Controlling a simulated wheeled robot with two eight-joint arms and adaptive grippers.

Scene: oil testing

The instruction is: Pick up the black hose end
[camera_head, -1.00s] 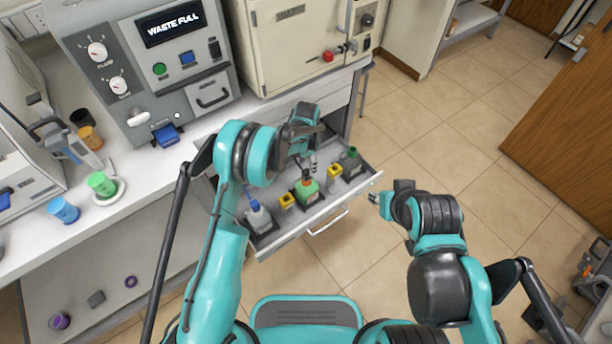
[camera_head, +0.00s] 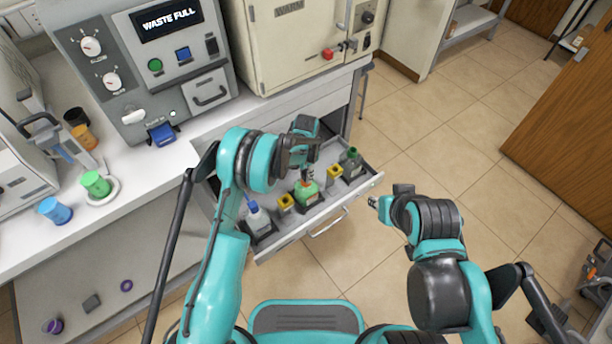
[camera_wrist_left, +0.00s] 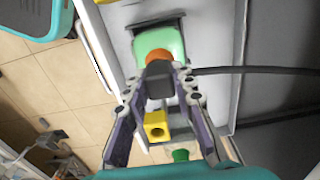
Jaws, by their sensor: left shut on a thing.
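My left gripper (camera_head: 306,174) is over the open drawer, right above a green bottle (camera_head: 307,194). In the left wrist view the left gripper (camera_wrist_left: 163,84) is shut on a dark piece, which appears to be the black hose end (camera_wrist_left: 159,88). The black hose (camera_wrist_left: 255,70) runs off to the right from there. The green bottle (camera_wrist_left: 172,40) with its orange cap (camera_wrist_left: 159,56) lies just beyond the fingertips. Whether the held piece touches the cap I cannot tell. My right gripper (camera_head: 381,203) is right of the drawer, empty; its fingers are too small to read.
Coloured cups, including a green cup (camera_head: 96,184), stand on the left counter.

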